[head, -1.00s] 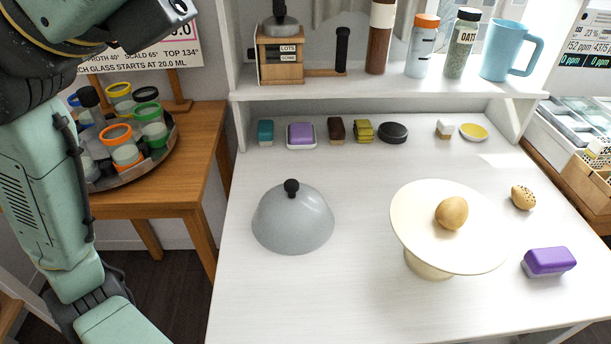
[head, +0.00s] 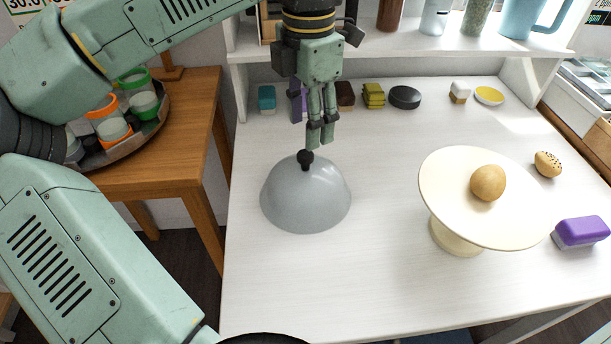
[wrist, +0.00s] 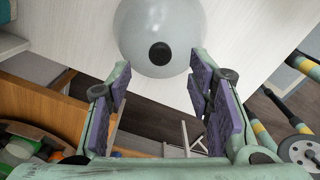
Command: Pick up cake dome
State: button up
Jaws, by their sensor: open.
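The cake dome (head: 305,197) is a grey, translucent dome with a black knob (head: 305,158) on top. It sits on the white table, left of the cake stand. My gripper (head: 319,146) points down just above and behind the knob in the head view. In the wrist view the dome (wrist: 160,22) is at the top centre, its knob ahead of the fingertips and not between them. My gripper (wrist: 158,88) is open, with purple finger pads apart and nothing between them.
A cream cake stand (head: 450,195) with a round bun (head: 487,183) stands to the right. A seeded bun (head: 547,164) and purple block (head: 581,232) lie beyond it. Several small items line the back under a shelf (head: 400,45). The table front is clear.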

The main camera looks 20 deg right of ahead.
aim_at(305, 153)
jog(key=f+p, duration=0.1)
jog(key=f, duration=0.5)
jog(key=shift+a+f, duration=0.2)
grip_shut()
dwell(0.5)
